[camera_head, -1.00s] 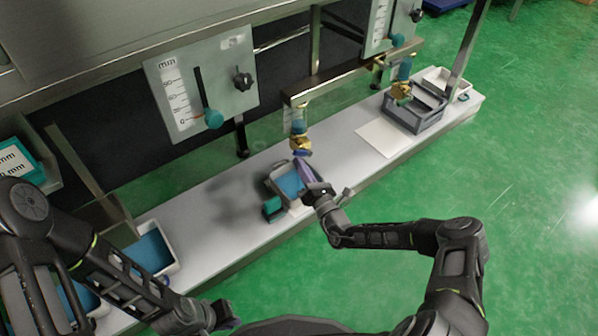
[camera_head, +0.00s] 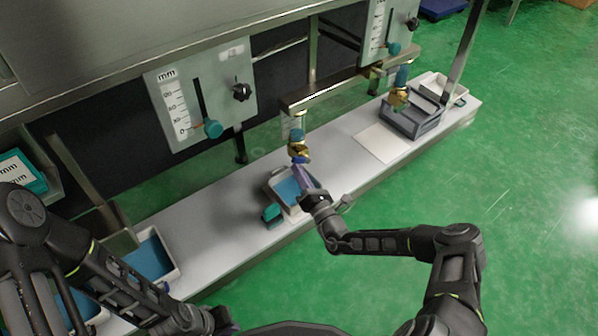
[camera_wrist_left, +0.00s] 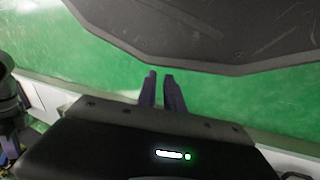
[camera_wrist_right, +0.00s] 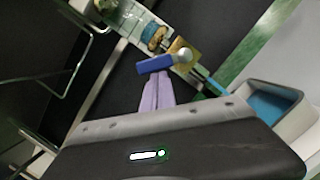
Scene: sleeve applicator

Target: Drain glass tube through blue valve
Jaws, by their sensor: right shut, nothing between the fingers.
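The glass tube (camera_head: 293,124) hangs above the bench with a teal collar and a brass valve (camera_head: 299,149) at its lower end. The valve's blue handle (camera_head: 302,160) shows small there and clearly in the right wrist view (camera_wrist_right: 155,64). My right gripper (camera_head: 302,174) is shut and empty. Its purple fingertips (camera_wrist_right: 157,76) lie just below the blue handle in the right wrist view; whether they touch it I cannot tell. My left gripper (camera_head: 226,317) is low in the head view, away from the valve. Its fingers (camera_wrist_left: 161,74) show a narrow empty gap.
A tray with a blue inside (camera_head: 270,181) stands below the valve, with a teal block (camera_head: 271,215) beside it. A gauge panel (camera_head: 158,90) is behind. A second valve (camera_head: 399,97) hangs over a grey bin (camera_head: 408,129) at right. A white sheet (camera_head: 381,141) lies between.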

